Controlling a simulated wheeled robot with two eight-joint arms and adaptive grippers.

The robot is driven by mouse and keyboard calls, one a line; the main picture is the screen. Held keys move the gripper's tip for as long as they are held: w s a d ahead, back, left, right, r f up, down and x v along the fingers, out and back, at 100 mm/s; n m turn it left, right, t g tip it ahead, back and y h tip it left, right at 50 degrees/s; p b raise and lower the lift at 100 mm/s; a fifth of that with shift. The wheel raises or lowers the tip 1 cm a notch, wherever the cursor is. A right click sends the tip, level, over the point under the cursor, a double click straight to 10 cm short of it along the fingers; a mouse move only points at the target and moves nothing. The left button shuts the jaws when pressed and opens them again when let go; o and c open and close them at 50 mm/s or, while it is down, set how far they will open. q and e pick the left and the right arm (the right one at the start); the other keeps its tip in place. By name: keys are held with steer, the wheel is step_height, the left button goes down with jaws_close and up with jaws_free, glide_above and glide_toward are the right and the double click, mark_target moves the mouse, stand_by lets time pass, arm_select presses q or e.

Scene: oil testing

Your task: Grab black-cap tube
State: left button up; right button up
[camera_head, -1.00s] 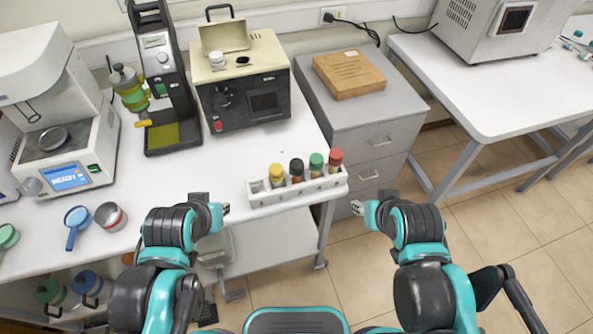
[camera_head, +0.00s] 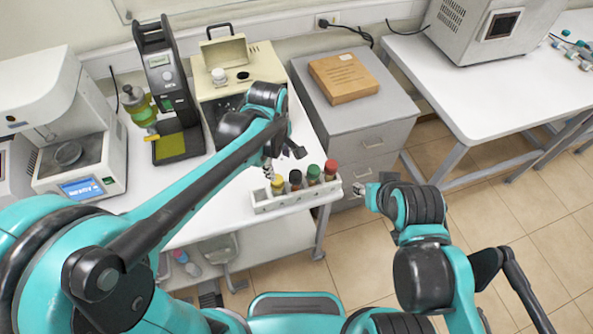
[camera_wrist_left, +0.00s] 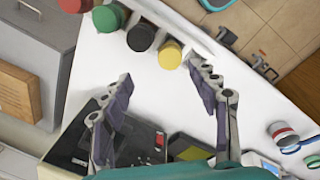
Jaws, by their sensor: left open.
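The black-cap tube (camera_head: 295,178) stands upright in a white rack (camera_head: 284,202) near the table's front right corner. It is between the yellow-cap tube (camera_head: 277,184) and the green-cap tube (camera_head: 313,174). The red-cap tube (camera_head: 330,170) is at the right end. My left gripper (camera_head: 283,163) is open and empty, just behind and above the rack.
The beige-and-black tester (camera_head: 240,60) stands behind my left wrist and is partly hidden by it. A black stand (camera_head: 165,75) is to its left. A grey cabinet (camera_head: 355,130) with a brown box (camera_head: 343,78) stands to the right.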

mark_target(296, 174)
arm_select(q)
steer(key=d, duration=0.1)
steer(key=w+d+n, duration=0.1)
steer(key=d+n+g+p, duration=0.1)
steer(key=shift+w+f, duration=0.35)
steer(key=shift+d+f, duration=0.2)
steer(key=shift+d, duration=0.1)
steer(key=shift+n, duration=0.3)
steer(key=f, duration=0.2)
steer(key=f+b, duration=0.1)
steer(key=f, duration=0.2)
steer(key=d+f, duration=0.1)
steer(key=f, duration=0.2)
steer(key=shift+r, duration=0.1)
jaws_close()
arm_select(e)
steer(key=shift+w+r, duration=0.1)
steer(key=shift+r, duration=0.2)
